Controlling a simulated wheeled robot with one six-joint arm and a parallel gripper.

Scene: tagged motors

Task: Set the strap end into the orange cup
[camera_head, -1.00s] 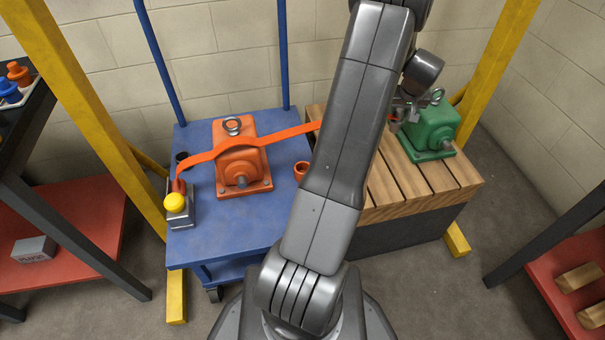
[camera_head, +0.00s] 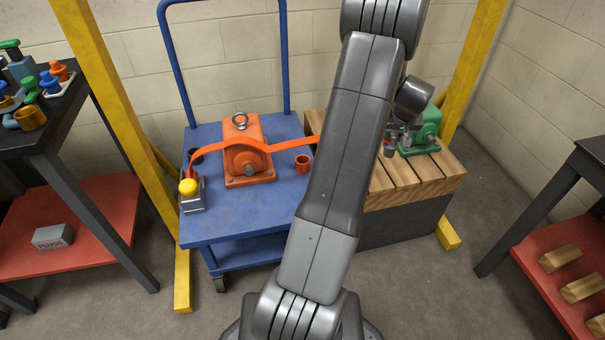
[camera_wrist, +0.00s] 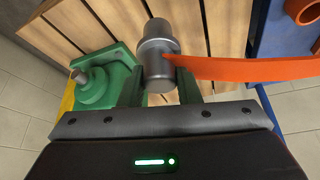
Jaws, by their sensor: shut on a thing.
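The strap end is a grey metal cylinder (camera_wrist: 157,52) fixed to the orange strap (camera_wrist: 240,69). My gripper (camera_wrist: 160,85) is shut on this strap end, above the wooden slats. In the head view my gripper (camera_head: 390,145) is partly hidden by my arm, beside the green motor. The strap (camera_head: 215,150) runs over the orange motor (camera_head: 247,160) to a yellow-knobbed block (camera_head: 190,193) at the left. The orange cup (camera_head: 302,165) stands on the blue cart, right of the orange motor and left of my gripper. It also shows at the wrist view's top right (camera_wrist: 306,9).
The green motor (camera_head: 422,132) sits on the slatted wooden crate (camera_head: 442,182), close to my gripper. Yellow posts (camera_head: 128,130) flank the cart and crate. Shelves stand at both sides.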

